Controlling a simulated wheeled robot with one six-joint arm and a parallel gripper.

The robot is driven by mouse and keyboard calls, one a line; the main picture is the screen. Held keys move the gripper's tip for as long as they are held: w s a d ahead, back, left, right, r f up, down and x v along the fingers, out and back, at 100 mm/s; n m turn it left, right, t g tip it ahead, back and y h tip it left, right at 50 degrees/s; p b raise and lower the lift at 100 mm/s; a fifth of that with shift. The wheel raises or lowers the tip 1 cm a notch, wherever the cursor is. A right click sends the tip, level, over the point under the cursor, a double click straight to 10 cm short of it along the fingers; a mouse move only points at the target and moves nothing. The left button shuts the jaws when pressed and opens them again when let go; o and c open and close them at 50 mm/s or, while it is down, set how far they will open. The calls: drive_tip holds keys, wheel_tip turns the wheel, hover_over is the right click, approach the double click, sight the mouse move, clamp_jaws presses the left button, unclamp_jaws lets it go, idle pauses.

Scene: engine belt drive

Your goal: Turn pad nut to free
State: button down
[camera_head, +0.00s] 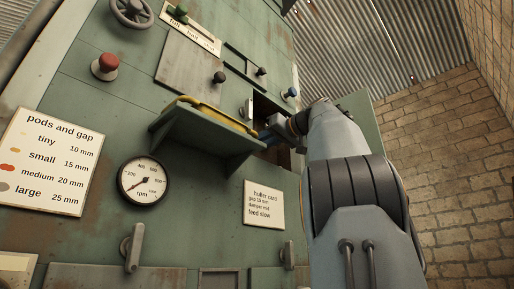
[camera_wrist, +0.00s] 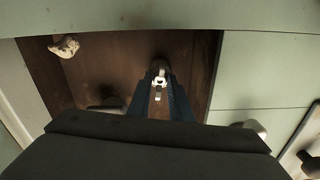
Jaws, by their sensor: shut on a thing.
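My gripper (camera_head: 272,136) reaches into an open compartment (camera_head: 268,104) in the green machine's front. In the wrist view its two dark blue fingers (camera_wrist: 160,97) are shut on a small metal piece, which I take to be the pad nut (camera_wrist: 160,77). The nut sits at the brown back wall of the compartment (camera_wrist: 100,72). Its far end looks grey and round, with a bright white part between the fingertips. The fingers hide much of it. In the head view my arm hides the nut.
A pale rough lump (camera_wrist: 65,46) sits at the compartment's upper left, and a dark knob (camera_wrist: 112,105) is left of my fingers. An open green door (camera_head: 362,125) stands at the right.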

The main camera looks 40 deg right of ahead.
drive_tip(key=shift+n, duration=0.9)
drive_tip(key=c, duration=1.6)
unclamp_jaws()
drive_tip(key=shift+s+d+b, duration=0.15)
drive_tip(key=shift+s+b, duration=0.4)
drive_tip(key=shift+s, duration=1.4)
drive_tip(key=shift+s+d+b, duration=0.15)
drive_tip(key=shift+s+b, duration=0.4)
drive_tip(key=shift+s, duration=1.4)
